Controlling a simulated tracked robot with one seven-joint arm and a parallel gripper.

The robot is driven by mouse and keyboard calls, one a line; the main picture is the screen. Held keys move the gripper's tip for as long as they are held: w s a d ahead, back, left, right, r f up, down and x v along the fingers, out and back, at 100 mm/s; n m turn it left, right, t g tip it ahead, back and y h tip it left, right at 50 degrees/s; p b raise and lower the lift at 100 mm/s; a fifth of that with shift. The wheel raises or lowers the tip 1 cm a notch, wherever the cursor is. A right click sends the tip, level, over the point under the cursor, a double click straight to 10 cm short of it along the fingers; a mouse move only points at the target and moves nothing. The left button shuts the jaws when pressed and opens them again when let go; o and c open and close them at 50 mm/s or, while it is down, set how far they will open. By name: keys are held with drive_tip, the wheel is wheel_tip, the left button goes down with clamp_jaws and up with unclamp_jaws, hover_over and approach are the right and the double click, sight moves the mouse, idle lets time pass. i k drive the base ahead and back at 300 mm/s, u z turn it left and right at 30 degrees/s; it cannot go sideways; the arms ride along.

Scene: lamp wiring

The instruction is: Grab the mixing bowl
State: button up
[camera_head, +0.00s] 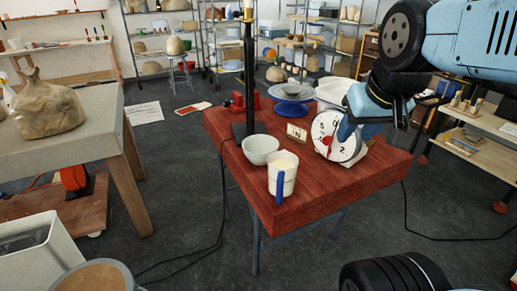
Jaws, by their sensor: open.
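A pale, round bowl (260,149), which looks like the mixing bowl, stands upright on the red wooden table (310,205), near its left edge. Its inside looks empty.
A white jug with a blue handle (282,178) stands close in front of the bowl. A dark post (249,75) rises behind it. A small card (296,133) and a blue turntable (292,105) are farther back.

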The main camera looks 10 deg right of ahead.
sight(257, 148)
drive_tip(key=u, duration=0.15)
drive_tip(key=k, duration=0.4)
drive_tip(key=z, duration=0.65)
drive_tip(key=i, duration=1.5)
drive_tip(key=u, duration=0.7)
